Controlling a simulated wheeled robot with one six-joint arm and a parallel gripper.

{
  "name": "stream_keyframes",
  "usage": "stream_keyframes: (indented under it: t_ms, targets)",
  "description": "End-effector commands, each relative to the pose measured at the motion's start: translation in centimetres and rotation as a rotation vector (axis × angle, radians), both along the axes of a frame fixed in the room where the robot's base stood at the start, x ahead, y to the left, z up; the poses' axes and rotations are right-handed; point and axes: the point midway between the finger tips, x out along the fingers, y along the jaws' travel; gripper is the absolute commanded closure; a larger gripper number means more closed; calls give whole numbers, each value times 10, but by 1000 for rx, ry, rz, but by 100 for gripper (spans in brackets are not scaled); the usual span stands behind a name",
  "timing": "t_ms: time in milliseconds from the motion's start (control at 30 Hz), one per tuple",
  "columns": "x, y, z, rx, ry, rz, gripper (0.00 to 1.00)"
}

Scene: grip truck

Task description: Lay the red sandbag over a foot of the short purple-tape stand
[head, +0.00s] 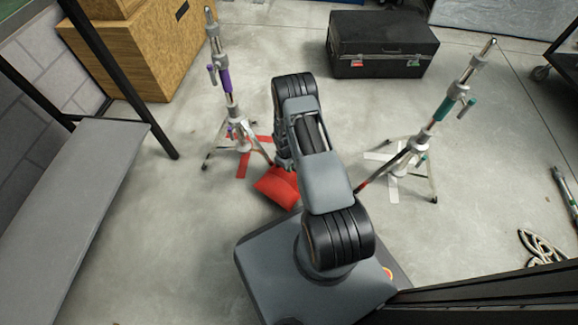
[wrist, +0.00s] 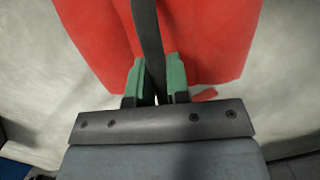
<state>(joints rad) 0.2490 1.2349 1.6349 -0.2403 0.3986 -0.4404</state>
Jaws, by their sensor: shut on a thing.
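The red sandbag (head: 277,187) hangs in front of my arm near the purple-tape stand in the head view. In the wrist view, the sandbag (wrist: 215,40) fills the upper middle, with a dark strap running down from the top. My gripper (wrist: 157,82) has green-padded fingers shut on that strap. In the head view my arm hides the gripper. The purple-tape stand (head: 227,80) stands upright on spread legs left of my arm. Its right foot runs toward the sandbag; I cannot tell whether they touch.
Red tape marks (head: 243,165) lie under the purple-tape stand. A green-tape stand (head: 440,108) stands to the right on white tape marks. A black case (head: 380,45) and wooden boxes (head: 150,50) are at the back. A grey bench (head: 75,200) is at left. A coiled rope (head: 540,245) lies at right.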

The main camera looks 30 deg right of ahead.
Motion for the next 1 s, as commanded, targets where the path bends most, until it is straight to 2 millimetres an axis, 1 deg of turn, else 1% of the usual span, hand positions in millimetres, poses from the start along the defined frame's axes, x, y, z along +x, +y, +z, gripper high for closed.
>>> stream_keyframes:
  t_ms: [33,367,400,700,867,900,1000]
  targets:
    - [3,-1,1,-2,-5,1,100]
    - [3,-1,-6,-2,-6,1,100]
    - [3,-1,-7,-2,-6,1,82]
    - [1,0,-7,0,-2,0,54]
    - [0,0,-8,0,-1,0,54]
    - [-2,0,-10,1,4,0,54]
    - [-1,0,-6,0,1,0,54]
